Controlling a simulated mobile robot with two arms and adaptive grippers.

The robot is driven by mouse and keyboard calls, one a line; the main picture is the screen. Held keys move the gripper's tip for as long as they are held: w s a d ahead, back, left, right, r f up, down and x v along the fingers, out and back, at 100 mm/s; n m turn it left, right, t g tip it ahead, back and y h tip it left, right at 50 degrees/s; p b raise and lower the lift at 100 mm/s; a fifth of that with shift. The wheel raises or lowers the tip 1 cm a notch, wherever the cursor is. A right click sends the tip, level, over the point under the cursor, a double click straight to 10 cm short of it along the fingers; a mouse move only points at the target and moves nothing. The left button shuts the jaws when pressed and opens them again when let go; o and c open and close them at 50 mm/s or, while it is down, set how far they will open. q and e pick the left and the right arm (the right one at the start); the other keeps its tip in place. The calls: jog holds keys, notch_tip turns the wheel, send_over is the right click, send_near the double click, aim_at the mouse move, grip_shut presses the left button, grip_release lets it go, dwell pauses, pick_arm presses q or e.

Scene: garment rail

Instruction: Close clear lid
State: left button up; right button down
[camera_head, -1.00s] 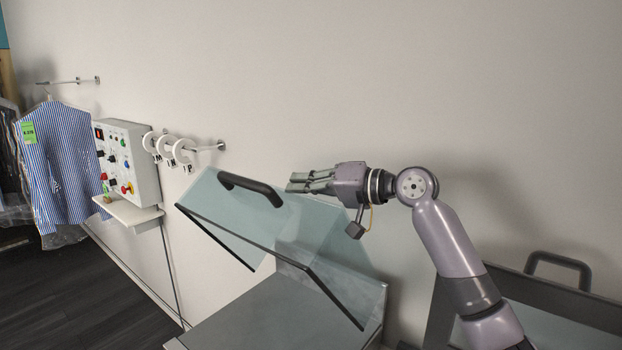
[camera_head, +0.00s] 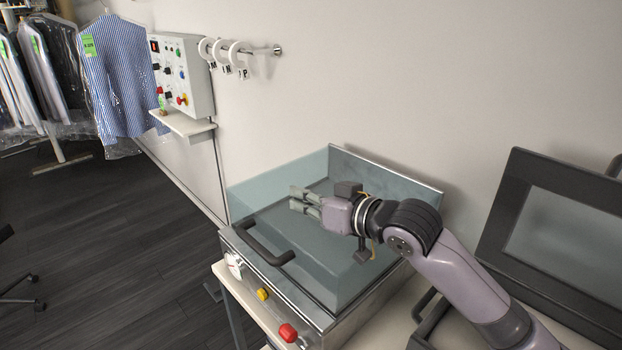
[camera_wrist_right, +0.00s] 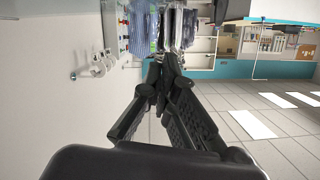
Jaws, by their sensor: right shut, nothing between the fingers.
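The clear lid (camera_head: 318,248) is a bluish see-through cover with a dark bar handle (camera_head: 264,246) on its front. In the head view it sits lowered over the metal-edged machine (camera_head: 352,322), and its lower edge looks level with the machine's top. Whether it is fully seated I cannot tell. My right gripper (camera_head: 296,199) is over the lid, behind the handle and apart from it. Its fingers are together and empty, pointing left. They also show in the right wrist view (camera_wrist_right: 165,68). My left gripper is not in view.
The machine's front has a yellow button (camera_head: 263,294) and a red button (camera_head: 288,332). A dark-framed panel (camera_head: 560,225) stands at the right. A control box (camera_head: 187,75), hooks with white rings (camera_head: 222,52) and bagged shirts (camera_head: 115,75) are at the left.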

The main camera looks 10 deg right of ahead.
jog(key=shift+s+a+f+n, duration=0.15)
jog(key=shift+f+n, duration=0.35)
jog(key=shift+f, duration=0.5)
